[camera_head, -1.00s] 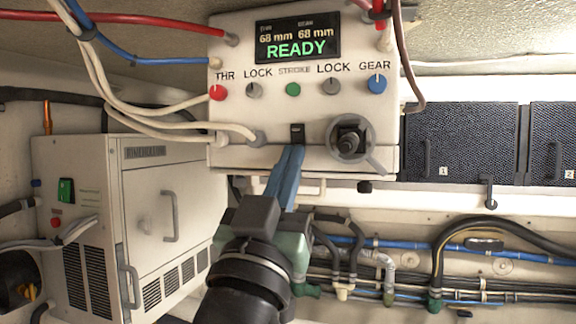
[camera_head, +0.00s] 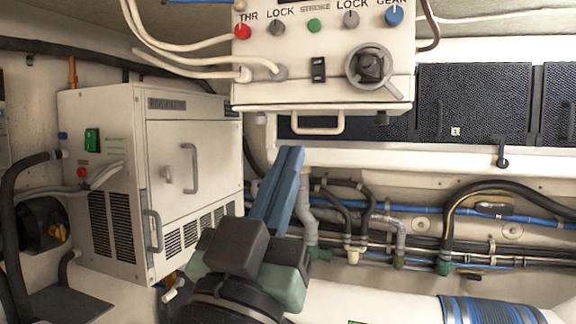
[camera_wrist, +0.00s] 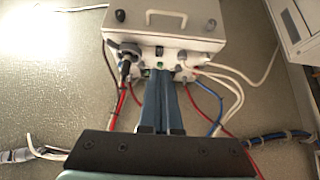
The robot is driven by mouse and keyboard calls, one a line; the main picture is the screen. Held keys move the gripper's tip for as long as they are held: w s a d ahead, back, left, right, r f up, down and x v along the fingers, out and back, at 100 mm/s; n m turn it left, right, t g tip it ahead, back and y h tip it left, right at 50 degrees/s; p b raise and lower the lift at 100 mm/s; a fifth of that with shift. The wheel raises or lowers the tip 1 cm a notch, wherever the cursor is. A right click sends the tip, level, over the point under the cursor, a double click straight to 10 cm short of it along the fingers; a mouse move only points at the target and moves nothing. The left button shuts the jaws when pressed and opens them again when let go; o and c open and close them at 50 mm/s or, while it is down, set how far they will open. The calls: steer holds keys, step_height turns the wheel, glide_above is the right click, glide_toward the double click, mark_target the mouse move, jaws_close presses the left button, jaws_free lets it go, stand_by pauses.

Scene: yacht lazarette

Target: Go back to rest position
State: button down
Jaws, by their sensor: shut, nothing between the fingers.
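My gripper (camera_head: 290,172) has two long blue fingers, pressed together and empty. In the head view it points up, below the white control box (camera_head: 325,85) and apart from it. The box carries red, grey, green and blue knobs, a black rocker switch (camera_head: 318,70) and a round rotary knob (camera_head: 370,68). Its display is almost wholly cut off by the top edge. In the wrist view the closed fingers (camera_wrist: 160,90) reach toward the control box (camera_wrist: 165,22), which appears upside down.
A white cabinet (camera_head: 150,180) with a grey handle stands at left. Dark panels (camera_head: 470,100) hang at right. Hoses and pipes (camera_head: 450,225) run along the wall below. A white cylinder with blue bands (camera_head: 490,310) lies at lower right. Cables (camera_head: 165,45) enter the box from the left.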

steer(key=s+r+n+t+y, duration=0.3)
steer(key=s+r+y, duration=0.2)
steer(key=s+y, duration=0.3)
steer(key=shift+s+d+r+n, duration=0.15)
steer(key=shift+s+d+n, duration=0.2)
steer(key=shift+s, duration=0.2)
